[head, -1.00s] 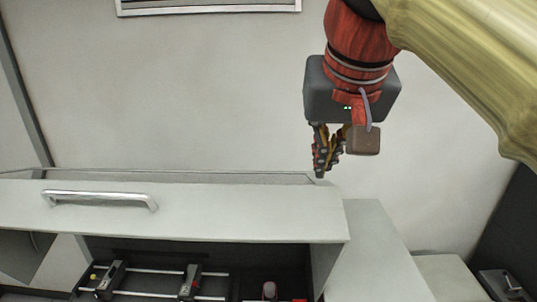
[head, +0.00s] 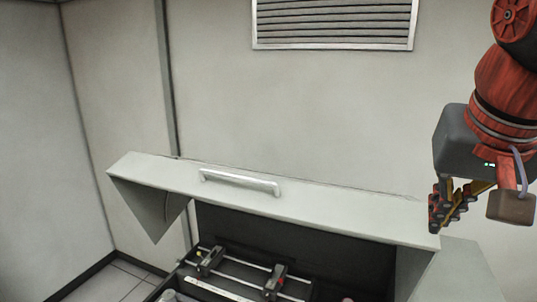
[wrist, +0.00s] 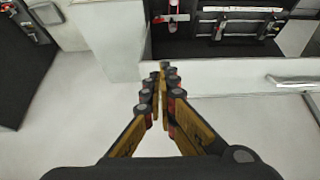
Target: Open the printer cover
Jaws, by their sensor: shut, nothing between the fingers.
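The printer cover (head: 318,212) is a pale grey lid, raised and open, with the printer's dark inside showing below it. Its silver bar handle (head: 240,181) is on the face of the lid, left of the middle. My gripper (head: 436,222) is shut and empty at the lid's right end; whether it touches the lid cannot be told. In the wrist view, my gripper's fingertips (wrist: 164,68) are together near the cover's edge (wrist: 210,78), and the handle (wrist: 290,83) lies to the right, apart from the fingers.
Rails with black carriages (head: 273,281) sit inside the printer. A pale side panel (head: 462,272) stands at the right. The wall behind has a vent (head: 333,22). Clear floor (head: 112,283) shows at the left.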

